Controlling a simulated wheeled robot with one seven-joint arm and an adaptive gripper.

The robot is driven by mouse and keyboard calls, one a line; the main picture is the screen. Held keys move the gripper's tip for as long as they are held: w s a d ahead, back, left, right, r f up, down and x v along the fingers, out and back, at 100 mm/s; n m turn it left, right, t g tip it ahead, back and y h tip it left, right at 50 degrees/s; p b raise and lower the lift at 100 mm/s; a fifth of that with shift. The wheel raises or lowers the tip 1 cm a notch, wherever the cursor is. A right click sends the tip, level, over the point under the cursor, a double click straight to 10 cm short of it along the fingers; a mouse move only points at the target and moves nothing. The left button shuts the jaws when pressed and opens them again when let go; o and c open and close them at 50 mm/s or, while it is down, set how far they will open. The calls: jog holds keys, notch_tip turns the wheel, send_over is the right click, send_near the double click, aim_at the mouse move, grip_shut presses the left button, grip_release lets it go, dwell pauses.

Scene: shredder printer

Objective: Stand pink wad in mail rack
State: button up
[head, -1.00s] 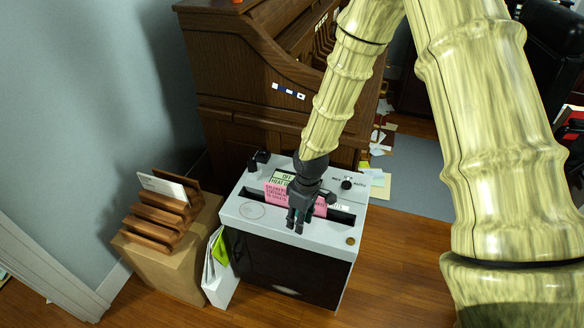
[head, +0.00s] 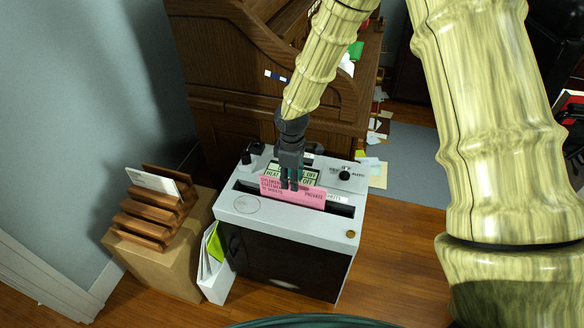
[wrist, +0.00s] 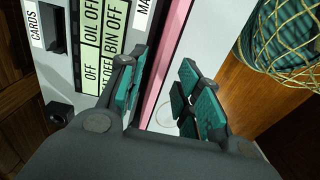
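The pink wad (head: 310,196) is a flat sheaf with dark print, standing upright in the slot of the grey-topped shredder (head: 240,204). My gripper (head: 290,184) points down at the wad's top edge and covers a small part of it. In the wrist view, my gripper (wrist: 165,95) is open, with the wad's pink edge (wrist: 168,60) running between its two teal-padded fingers. A gap shows between the wad and the right finger; contact on the left is unclear. The wooden mail rack (head: 143,228) stands at the left, with a white envelope (head: 152,182) in its back slot.
The rack sits on a brown box (head: 165,268). A white holder with papers (head: 215,275) stands between the box and shredder. A wooden desk (head: 225,120) rises behind. A netted teal object (wrist: 285,40) is close at the right in the wrist view.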

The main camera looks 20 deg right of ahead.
jog(key=shift+f, duration=1.95)
grip_shut()
jog(key=shift+r+p, duration=0.25)
jog(key=shift+p, duration=0.05)
jog(key=shift+r+p, duration=0.7)
jog(key=shift+r, duration=0.1)
